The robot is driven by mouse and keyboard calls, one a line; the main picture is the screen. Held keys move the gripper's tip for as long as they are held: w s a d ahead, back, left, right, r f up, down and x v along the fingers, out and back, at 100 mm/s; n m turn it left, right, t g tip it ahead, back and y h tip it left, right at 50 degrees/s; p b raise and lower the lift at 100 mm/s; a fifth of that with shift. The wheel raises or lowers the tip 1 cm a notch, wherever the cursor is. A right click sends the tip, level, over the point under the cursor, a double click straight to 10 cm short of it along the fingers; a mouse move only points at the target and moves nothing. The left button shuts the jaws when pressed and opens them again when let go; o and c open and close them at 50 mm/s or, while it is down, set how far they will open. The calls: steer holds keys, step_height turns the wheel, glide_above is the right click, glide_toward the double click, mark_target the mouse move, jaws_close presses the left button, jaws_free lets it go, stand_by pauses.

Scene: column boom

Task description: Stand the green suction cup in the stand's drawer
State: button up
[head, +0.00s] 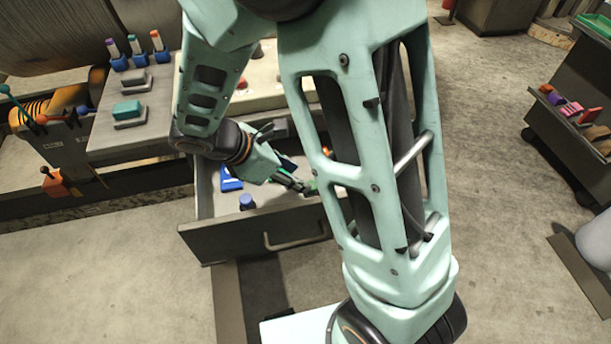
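The stand's drawer (210,240) is pulled open below the stand's top, its handle facing front. My gripper (304,188) reaches down into the right part of the drawer from the upper left. A small green thing, likely the green suction cup (313,186), shows at the fingertips. Most of it is hidden by the fingers and my arm. I cannot tell whether the fingers grip it or only touch it, nor whether it stands upright on the drawer floor.
In the drawer are a blue block-like thing (230,181) and a blue round piece (247,202). The stand's grey top (160,130) holds markers in blue holders and a green-topped block (127,110). My arm hides the drawer's right end. A dark cart (565,135) stands right; the floor between is clear.

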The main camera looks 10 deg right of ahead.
steer(key=p+v, duration=0.1)
steer(key=v, duration=0.4)
steer(key=shift+s+a+r, duration=0.1)
steer(key=shift+a+r, duration=0.1)
steer(key=shift+r, duration=0.15)
